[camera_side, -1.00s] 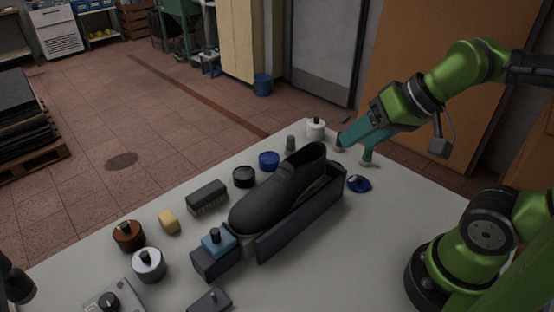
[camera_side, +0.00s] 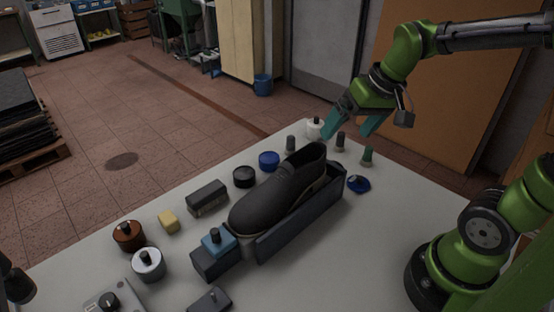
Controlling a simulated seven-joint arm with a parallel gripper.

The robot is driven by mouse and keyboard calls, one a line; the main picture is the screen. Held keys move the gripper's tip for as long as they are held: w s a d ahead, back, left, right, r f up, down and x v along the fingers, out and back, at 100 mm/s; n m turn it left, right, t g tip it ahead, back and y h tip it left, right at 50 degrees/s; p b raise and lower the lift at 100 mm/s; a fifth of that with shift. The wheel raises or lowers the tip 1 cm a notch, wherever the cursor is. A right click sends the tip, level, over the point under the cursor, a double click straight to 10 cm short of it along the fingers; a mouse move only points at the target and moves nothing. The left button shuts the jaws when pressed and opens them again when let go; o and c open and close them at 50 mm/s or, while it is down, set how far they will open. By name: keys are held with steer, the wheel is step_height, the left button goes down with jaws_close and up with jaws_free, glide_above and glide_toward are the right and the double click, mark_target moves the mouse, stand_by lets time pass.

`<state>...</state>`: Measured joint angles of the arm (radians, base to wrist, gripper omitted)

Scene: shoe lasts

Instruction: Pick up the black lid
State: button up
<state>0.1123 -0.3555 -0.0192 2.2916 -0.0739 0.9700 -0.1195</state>
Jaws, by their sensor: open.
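A round black tin (camera_side: 244,177) with a black top sits on the table, left of the dark shoe. It is the only round black lid-like thing that I can make out, and I cannot tell whether its top is a separate lid. My gripper (camera_side: 346,134) is open and empty, its teal fingers spread above the far end of the table. It is well to the right of the black tin and apart from it. A small grey-topped piece (camera_side: 340,142) shows below and between the fingers.
The shoe (camera_side: 275,190) lies in a dark holder (camera_side: 300,222) mid-table. A blue tin (camera_side: 269,161), a grey block (camera_side: 207,198) and a white jar (camera_side: 315,127) stand along the far side. A blue lid (camera_side: 358,184) and green-topped piece (camera_side: 367,156) lie right.

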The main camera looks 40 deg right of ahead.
steer(key=w+d+f+n+g+h, duration=0.1)
steer(key=w+d+f+n+g, duration=0.35)
steer(key=w+d+n, duration=0.55)
steer(key=shift+m, duration=0.6)
steer(key=f, duration=0.4)
steer(key=d+f, duration=0.1)
steer(key=f, duration=0.6)
steer(key=shift+d+f, duration=0.15)
steer(key=shift+f, duration=0.2)
steer(key=shift+w+d+f, duration=0.1)
steer(key=shift+d+f, duration=0.05)
steer(key=shift+f, duration=1.2)
steer(key=shift+d+f, duration=0.15)
steer(key=shift+f, duration=1.15)
steer(key=c, duration=1.1)
